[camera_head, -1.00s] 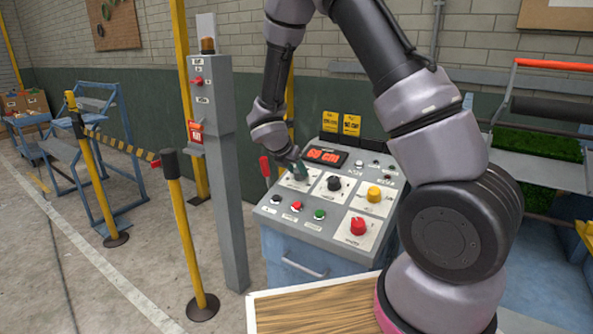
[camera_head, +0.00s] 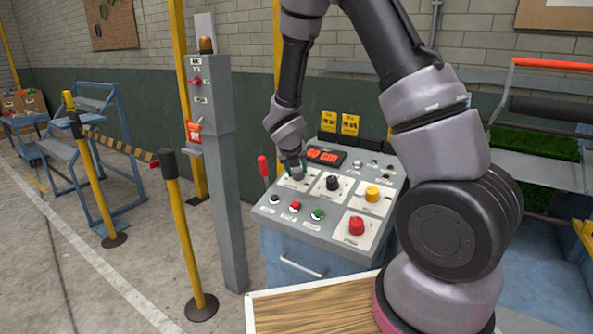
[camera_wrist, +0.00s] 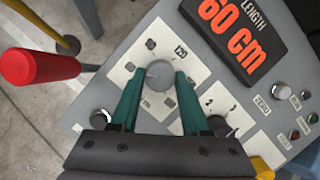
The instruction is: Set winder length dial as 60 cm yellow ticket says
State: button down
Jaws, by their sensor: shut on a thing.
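The grey length dial (camera_wrist: 159,75) sits on a white plate at the upper left of the winder's console. My gripper (camera_wrist: 157,85) is shut on it, with a green finger on each side. In the head view my gripper (camera_head: 293,170) hides most of the dial. The length display (camera_wrist: 232,38) reads 60 cm in orange digits; it also shows in the head view (camera_head: 326,156). Two yellow tickets (camera_head: 339,123) stand at the back of the console; their print is too small to read.
The console (camera_head: 285,236) also carries a black knob (camera_head: 333,182), a yellow knob (camera_head: 372,193), a red knob (camera_head: 356,225) and several small buttons. A red-handled lever (camera_wrist: 38,67) rises close left of the dial. A grey post (camera_head: 227,190) stands further left.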

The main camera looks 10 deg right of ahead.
dwell(0.4)
jog(key=shift+c, duration=1.9)
grip_release()
jog(key=v, duration=1)
jog(key=shift+s+r, duration=0.15)
jog(key=shift+r, duration=0.2)
jog(key=shift+a, duration=0.15)
